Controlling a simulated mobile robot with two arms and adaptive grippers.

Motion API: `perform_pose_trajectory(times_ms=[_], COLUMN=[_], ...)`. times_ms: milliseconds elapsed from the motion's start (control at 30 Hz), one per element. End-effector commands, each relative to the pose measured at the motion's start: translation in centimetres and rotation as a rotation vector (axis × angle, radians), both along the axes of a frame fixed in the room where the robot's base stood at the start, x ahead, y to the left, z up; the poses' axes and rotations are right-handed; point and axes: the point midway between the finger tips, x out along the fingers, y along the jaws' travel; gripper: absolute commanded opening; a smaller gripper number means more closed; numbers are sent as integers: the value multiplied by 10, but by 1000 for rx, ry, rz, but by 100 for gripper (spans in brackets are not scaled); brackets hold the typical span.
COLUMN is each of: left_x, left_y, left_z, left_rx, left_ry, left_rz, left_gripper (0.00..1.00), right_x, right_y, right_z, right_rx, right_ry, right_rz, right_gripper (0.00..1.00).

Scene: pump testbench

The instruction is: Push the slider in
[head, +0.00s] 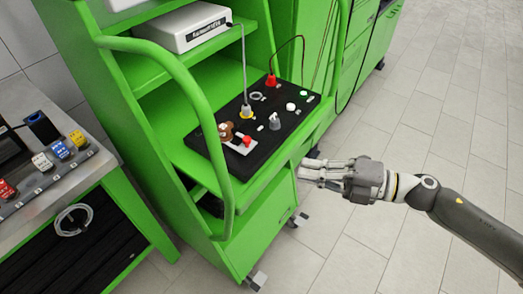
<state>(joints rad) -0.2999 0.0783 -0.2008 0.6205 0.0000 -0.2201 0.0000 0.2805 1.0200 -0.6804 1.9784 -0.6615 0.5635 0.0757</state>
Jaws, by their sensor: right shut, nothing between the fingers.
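A black control panel (283,134) lies on the shelf of the green bench cart. Near its front left is a small light plate (238,147) with a red piece (247,141) on it, which looks like the slider; its exact position is too small to tell. A brown item (226,131) sits beside it and hides part of the plate. My right gripper (304,169) is shut and empty, at the right front edge of the cart, apart from the red piece. My left gripper is out of view.
A green curved handle (190,85) frames the cart's left side. The floor at right is clear.

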Motion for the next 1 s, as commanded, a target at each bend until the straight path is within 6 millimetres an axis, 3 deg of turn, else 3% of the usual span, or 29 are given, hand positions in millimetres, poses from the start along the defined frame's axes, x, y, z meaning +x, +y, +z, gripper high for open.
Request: perform_pose_trajectory(times_ms=[367,1000], left_x=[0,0], left_y=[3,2], left_z=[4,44], left_rx=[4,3], left_ry=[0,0], left_rz=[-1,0], left_gripper=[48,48], right_x=[3,40], right_y=[6,100], right_z=[2,-7], right_rx=[3,3], right_ry=[1,1], right_rz=[-2,-5], right_gripper=[0,0])
